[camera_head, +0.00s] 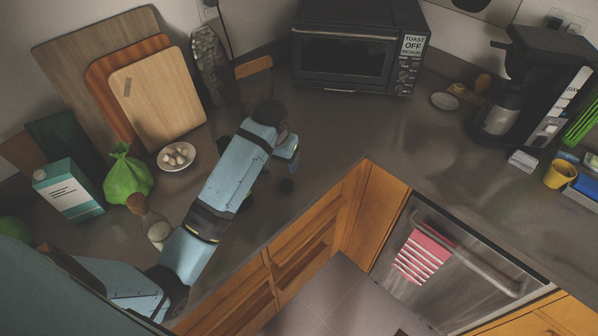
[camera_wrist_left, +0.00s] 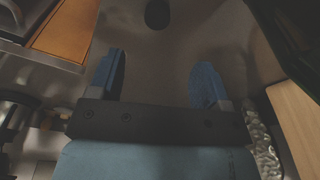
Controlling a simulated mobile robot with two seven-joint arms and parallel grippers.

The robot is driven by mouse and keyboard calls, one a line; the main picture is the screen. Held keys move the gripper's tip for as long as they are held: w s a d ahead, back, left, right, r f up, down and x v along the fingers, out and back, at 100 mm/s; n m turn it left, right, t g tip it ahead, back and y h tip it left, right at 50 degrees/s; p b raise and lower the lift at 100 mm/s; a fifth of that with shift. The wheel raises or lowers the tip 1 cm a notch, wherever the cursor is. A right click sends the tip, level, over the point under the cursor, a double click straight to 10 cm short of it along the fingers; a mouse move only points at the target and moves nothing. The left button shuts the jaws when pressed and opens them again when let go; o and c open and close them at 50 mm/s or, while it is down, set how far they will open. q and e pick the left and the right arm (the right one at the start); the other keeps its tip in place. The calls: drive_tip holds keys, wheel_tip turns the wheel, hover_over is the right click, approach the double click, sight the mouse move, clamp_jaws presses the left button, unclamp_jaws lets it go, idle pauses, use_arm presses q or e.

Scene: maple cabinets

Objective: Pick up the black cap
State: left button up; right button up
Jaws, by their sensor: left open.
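The black cap (camera_head: 286,186) is a small dark round thing lying on the grey counter, near its front edge. It also shows in the left wrist view (camera_wrist_left: 157,13) as a dark oval at the top, beyond the fingertips and roughly centred between them. My left gripper (camera_head: 291,163) is above the counter, just behind the cap in the head view. Its two blue fingers are spread apart in the left wrist view (camera_wrist_left: 158,75), with nothing between them. The cap is apart from the fingers. My right gripper is not in view.
Cutting boards (camera_head: 158,98), a plate of white pieces (camera_head: 176,156), a green bag (camera_head: 127,176), a bottle (camera_head: 150,222) and a carton (camera_head: 68,192) stand left. A toaster oven (camera_head: 345,57) is behind, a coffee maker (camera_head: 525,85) right. Counter right of the cap is clear.

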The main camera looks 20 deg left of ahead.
use_arm(q)
drive_tip(key=w+r, duration=0.1)
hover_over(286, 184)
wheel_tip(286, 184, down, 7)
drive_tip(key=shift+s+a+f+p, duration=0.1)
drive_tip(key=shift+s+f+p, duration=0.1)
drive_tip(key=shift+p, duration=0.2)
drive_tip(key=shift+f, duration=0.6)
wheel_tip(286, 184, down, 4)
drive_tip(key=shift+w+r+p, duration=0.15)
drive_tip(key=shift+r+p, duration=0.05)
drive_tip(key=shift+p, duration=0.4)
drive_tip(key=shift+f, duration=0.4)
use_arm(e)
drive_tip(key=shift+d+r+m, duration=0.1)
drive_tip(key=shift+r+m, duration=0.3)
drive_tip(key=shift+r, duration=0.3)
use_arm(q)
drive_tip(key=shift+c, duration=0.2)
